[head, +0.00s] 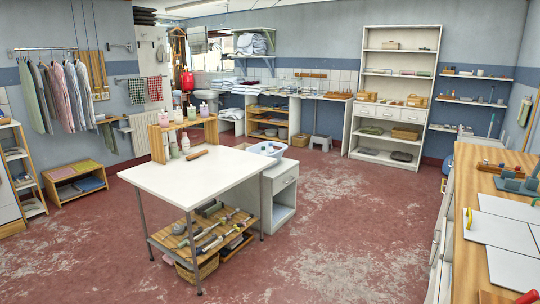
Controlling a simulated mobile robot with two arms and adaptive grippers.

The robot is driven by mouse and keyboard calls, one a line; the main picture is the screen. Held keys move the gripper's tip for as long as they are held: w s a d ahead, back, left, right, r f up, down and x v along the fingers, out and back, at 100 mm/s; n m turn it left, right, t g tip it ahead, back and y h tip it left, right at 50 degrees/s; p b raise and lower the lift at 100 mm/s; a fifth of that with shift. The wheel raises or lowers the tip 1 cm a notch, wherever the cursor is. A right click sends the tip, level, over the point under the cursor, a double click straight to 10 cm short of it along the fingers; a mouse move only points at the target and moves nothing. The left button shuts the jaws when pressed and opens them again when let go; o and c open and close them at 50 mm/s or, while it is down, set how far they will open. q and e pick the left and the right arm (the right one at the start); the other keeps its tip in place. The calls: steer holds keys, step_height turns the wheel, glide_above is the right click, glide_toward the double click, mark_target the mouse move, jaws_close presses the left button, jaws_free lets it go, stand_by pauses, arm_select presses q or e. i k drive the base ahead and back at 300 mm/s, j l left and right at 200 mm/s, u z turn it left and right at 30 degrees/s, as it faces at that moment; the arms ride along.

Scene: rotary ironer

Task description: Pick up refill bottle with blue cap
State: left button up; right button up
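No bottle with a clearly blue cap can be made out in the head view; the bottles are too small to tell. Several pale pink and white bottles (191,113) stand in a row on top of a small wooden rack (213,131) on the white table. On the tabletop below them stand a whitish pump bottle (185,144) and a greenish bottle (174,150). A red bottle-like object (188,81) shows behind the rack, near the back wall. Neither of my grippers is in view.
The white table (165,180) stands mid-room, tools on its lower shelf. A white cabinet (284,177) with a pale blue basket (268,149) adjoins its right side. A wooden counter (470,260) runs along the right. The red floor (350,220) between is clear.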

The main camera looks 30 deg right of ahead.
mark_target(270, 150)
steer(key=i+j, duration=0.35)
steer(key=i, duration=0.15)
steer(key=i+z, duration=0.8)
steer(key=i+j+z, duration=0.15)
steer(key=i+z, duration=0.25)
steer(key=i+l+z, duration=0.3)
steer(key=i, duration=0.65)
steer(key=i+z, duration=0.3)
steer(key=i, duration=0.65)
steer(key=i+u, duration=0.25)
steer(key=i, duration=1.65)
steer(key=i+u, duration=0.5)
steer(key=i+l+u, duration=0.15)
steer(key=i+u, duration=0.3)
steer(key=k, duration=0.05)
